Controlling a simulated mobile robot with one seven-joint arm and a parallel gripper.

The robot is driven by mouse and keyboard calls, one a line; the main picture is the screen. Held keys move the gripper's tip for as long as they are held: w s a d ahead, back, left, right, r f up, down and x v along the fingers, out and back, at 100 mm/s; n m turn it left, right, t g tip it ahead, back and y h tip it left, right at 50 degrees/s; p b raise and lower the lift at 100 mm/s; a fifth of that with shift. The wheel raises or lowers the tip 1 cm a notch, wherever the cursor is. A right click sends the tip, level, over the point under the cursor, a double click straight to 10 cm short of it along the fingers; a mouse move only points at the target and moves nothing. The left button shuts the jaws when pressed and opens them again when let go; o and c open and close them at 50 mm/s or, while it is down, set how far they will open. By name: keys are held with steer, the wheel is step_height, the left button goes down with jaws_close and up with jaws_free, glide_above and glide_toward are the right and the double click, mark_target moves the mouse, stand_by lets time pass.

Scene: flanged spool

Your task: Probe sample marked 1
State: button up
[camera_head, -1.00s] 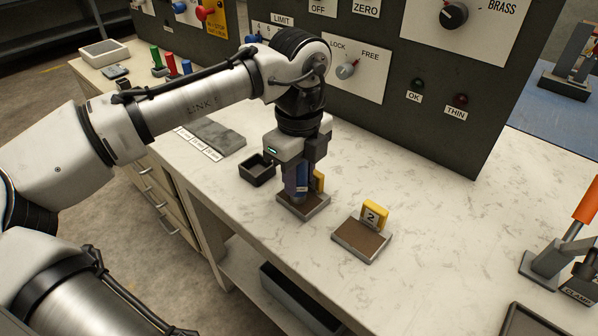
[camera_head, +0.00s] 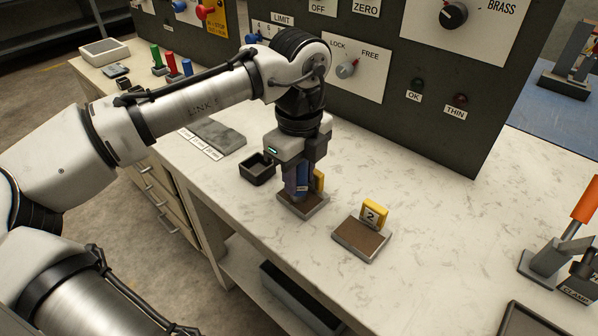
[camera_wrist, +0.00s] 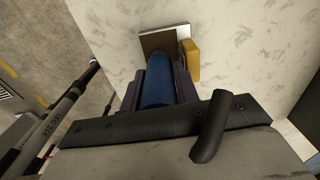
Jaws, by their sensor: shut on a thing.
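My gripper (camera_head: 300,186) is shut on a blue cylinder, the probe (camera_wrist: 158,88), which points down. In the head view the gripper and probe stand over a brown sample plate (camera_head: 316,207) with a light rim. A yellow marker tag (camera_head: 319,180) stands at its back edge, and its number is hidden behind the gripper. The tag also shows in the wrist view (camera_wrist: 191,61). I cannot tell whether the probe tip touches the plate. A second sample plate (camera_head: 361,242) with a yellow tag marked 2 (camera_head: 373,214) lies to the right.
A black open box (camera_head: 257,171) sits just left of my gripper. The dark panel (camera_head: 440,120) with knobs and OK and THIN lamps stands behind. A clamp with an orange handle (camera_head: 585,203) is at the right. Bare counter lies between.

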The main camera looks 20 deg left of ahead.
steer(key=shift+r+p, duration=3.5)
steer(key=shift+p, duration=0.4)
